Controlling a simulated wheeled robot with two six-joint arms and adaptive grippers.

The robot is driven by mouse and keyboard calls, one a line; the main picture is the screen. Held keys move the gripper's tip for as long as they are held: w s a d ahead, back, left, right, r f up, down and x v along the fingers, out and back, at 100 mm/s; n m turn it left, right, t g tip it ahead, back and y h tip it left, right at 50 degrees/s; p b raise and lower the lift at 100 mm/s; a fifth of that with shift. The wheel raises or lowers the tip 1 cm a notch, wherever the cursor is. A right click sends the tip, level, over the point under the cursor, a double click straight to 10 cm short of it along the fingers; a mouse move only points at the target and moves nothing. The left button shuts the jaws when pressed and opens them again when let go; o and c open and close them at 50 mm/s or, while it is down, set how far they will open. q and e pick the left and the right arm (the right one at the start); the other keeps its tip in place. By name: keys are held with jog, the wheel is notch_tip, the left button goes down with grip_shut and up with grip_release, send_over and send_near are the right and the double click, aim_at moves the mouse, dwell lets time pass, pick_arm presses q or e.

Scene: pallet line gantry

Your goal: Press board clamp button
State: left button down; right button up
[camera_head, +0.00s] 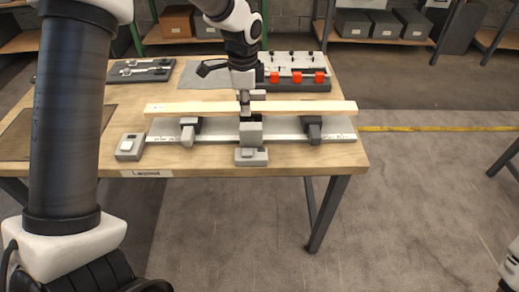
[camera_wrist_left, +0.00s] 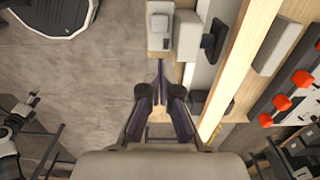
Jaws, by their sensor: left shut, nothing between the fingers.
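A grey box with a raised button (camera_head: 250,155) stands at the table's front edge, before the middle clamp block (camera_head: 250,133). In the left wrist view the box (camera_wrist_left: 159,42) lies just beyond my fingertips. A second button box (camera_head: 130,147) with a pale button sits farther left. A long wooden board (camera_head: 310,107) lies across the clamp fixture (camera_head: 340,137). My left gripper (camera_head: 245,103) points down over the middle of the fixture, shut and empty; its closed fingers also show in the left wrist view (camera_wrist_left: 160,70). I cannot tell whether it touches anything. Part of my right arm shows at the right edge.
A rack with red blocks (camera_head: 297,77) stands behind the board. A grey mat (camera_head: 205,75) and a dark tool tray (camera_head: 140,70) lie at the back left. The table's front right corner (camera_head: 350,160) is bare. Shelves with boxes (camera_head: 384,25) line the wall.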

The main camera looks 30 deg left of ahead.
pick_arm(q)
jog(key=shift+w, duration=0.1)
jog(key=shift+f, duration=0.15)
jog(key=p, duration=0.2)
send_near(247, 151)
notch_tip(247, 151, down, 7)
jog(key=shift+f, duration=0.1)
dwell(0.3)
